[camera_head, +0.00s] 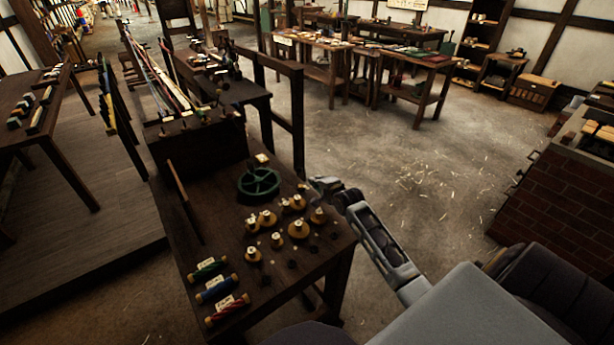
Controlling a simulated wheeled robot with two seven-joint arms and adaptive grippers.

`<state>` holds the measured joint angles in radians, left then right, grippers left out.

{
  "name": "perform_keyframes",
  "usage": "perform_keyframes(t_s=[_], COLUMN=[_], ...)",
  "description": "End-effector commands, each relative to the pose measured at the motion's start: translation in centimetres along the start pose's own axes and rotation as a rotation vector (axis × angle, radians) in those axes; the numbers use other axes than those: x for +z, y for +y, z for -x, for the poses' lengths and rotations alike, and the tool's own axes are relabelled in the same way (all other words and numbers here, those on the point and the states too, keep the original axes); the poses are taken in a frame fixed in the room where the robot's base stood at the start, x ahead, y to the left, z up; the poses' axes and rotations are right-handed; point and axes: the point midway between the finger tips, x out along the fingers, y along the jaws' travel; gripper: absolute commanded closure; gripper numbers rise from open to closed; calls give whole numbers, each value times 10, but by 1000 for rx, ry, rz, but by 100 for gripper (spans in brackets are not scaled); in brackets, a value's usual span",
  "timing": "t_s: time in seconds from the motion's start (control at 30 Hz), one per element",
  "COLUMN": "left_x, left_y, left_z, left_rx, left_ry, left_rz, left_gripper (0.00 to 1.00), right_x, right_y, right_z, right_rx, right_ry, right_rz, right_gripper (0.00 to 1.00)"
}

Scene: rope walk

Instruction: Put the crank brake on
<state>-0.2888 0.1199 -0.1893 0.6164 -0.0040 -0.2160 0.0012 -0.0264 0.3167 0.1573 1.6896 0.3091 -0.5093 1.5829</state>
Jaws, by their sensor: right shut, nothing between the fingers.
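A dark green spoked wheel (258,184), which looks like the crank, lies at the middle of the near dark wooden table (212,245). A small pale block (262,158) sits just behind it. I cannot tell which part is the brake. A long thin wooden bar (184,200) slants along the table's left side. My right gripper (314,186) is shut and empty, at the table's right edge, to the right of the wheel and apart from it. My left gripper is not in view.
Several brass-coloured knobs (298,229) stand in front of the wheel. Three labelled spools, blue (214,289), green and red, lie at the front left. A rack with coloured strands (170,80) stands behind. The floor at right is open, up to a brick block (548,205).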

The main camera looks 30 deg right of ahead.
Motion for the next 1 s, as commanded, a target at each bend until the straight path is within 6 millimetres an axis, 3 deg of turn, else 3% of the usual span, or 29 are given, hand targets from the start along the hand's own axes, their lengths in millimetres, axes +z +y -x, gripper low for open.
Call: perform_keyframes(t_s=[0.2, 0.47, 1.0], left_x=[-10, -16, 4], left_y=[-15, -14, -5], left_z=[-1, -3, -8], left_rx=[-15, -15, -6], left_ry=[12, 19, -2], left_rz=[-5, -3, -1], left_gripper=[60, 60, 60], right_x=[0, 0, 0], right_y=[0, 0, 0], right_z=[-14, -35, -76], right_rx=[-1, 0, 1], right_ry=[0, 0, 1], right_rz=[1, 1, 1], right_gripper=[100, 100, 100])
